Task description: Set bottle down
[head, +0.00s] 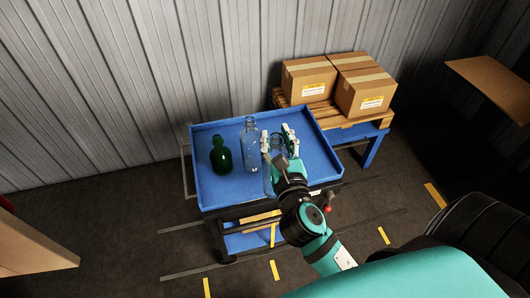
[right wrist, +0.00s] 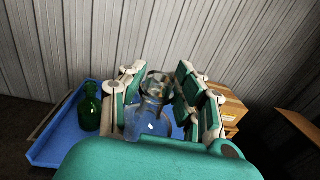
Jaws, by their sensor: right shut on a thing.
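My right gripper (head: 278,138) is over the blue cart's tray (head: 215,195), its fingers shut around a clear glass bottle (head: 277,143). In the right wrist view the clear glass (right wrist: 152,95) shows between the two fingers (right wrist: 158,95). The gripper hides much of the held bottle, and I cannot tell whether its base touches the tray. Another clear bottle (head: 250,150) stands upright in the tray just left of the gripper. A green bottle (head: 221,156) stands further left; it also shows in the right wrist view (right wrist: 90,110). My left gripper is not in view.
Cardboard boxes (head: 310,80) sit on a wooden pallet (head: 335,115) on a blue stand behind and right of the cart. A corrugated wall runs behind. The tray has a raised rim and bare room at its front left.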

